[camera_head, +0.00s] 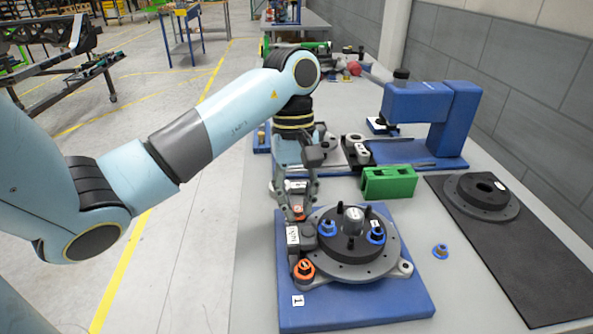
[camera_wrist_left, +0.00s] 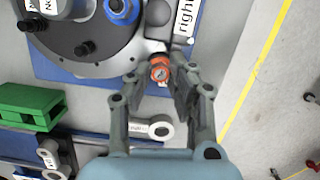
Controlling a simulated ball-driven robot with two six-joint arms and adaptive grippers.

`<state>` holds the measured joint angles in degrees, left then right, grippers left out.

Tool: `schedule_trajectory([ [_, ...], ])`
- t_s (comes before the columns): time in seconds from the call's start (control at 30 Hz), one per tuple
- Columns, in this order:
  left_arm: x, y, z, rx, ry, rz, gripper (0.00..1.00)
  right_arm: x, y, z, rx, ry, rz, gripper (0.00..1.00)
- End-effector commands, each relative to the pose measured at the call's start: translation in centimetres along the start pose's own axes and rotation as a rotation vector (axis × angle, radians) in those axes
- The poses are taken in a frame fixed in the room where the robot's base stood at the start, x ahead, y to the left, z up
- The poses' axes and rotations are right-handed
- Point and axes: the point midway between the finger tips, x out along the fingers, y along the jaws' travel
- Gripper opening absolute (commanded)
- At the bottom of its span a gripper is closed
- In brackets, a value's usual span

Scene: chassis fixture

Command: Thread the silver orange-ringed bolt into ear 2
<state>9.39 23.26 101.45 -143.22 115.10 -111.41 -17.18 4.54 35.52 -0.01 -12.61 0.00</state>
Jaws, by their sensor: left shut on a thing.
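My left gripper (camera_head: 298,213) reaches down at the back left of the round dark chassis (camera_head: 345,265). It is shut on a silver bolt with an orange ring, whose ring shows between the fingertips in the left wrist view (camera_wrist_left: 160,70). The bolt is at the chassis's outer edge, beside a pale ear (camera_wrist_left: 152,47). The fingers hide whether its tip is in the hole, and I cannot read that ear's number. Another orange-ringed bolt (camera_head: 303,269) stands at the front left of the chassis. A bare ear (camera_head: 404,268) sticks out at the right. My right gripper is not in view.
The chassis sits on a blue base plate (camera_head: 390,311). A green block (camera_head: 390,182) and a blue press (camera_head: 430,110) stand behind. A black mat (camera_head: 540,285) lies at right.

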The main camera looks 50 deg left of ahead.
Motion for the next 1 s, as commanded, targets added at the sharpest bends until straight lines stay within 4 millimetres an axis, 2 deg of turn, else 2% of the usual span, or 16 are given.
schedule_trajectory([
  [0.03,-0.7,0.1,0.4,0.069,-0.008,-0.016,0.00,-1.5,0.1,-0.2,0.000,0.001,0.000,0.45],
  [0.1,-0.6,0.1,0.4,0.176,-0.006,-0.039,0.00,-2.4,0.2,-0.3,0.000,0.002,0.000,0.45],
  [0.3,-0.2,0.3,0.3,0.495,-0.003,-0.109,0.00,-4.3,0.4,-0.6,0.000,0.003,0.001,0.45],
  [0.43,0.0,0.3,0.2,0.675,0.001,-0.149,0.00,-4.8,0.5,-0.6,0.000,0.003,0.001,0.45],
  [0.57,0.1,0.3,0.1,0.759,0.004,-0.168,0.00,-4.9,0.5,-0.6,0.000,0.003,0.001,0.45],
  [0.77,0.2,0.3,0.0,0.766,0.006,-0.169,0.00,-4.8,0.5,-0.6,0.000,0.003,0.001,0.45],
  [0.8,0.2,0.3,0.0,0.766,0.006,-0.169,0.21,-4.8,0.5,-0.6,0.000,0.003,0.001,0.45],
  [1.0,0.2,0.3,0.0,0.764,0.006,-0.169,0.46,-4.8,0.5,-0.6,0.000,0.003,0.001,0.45],
])
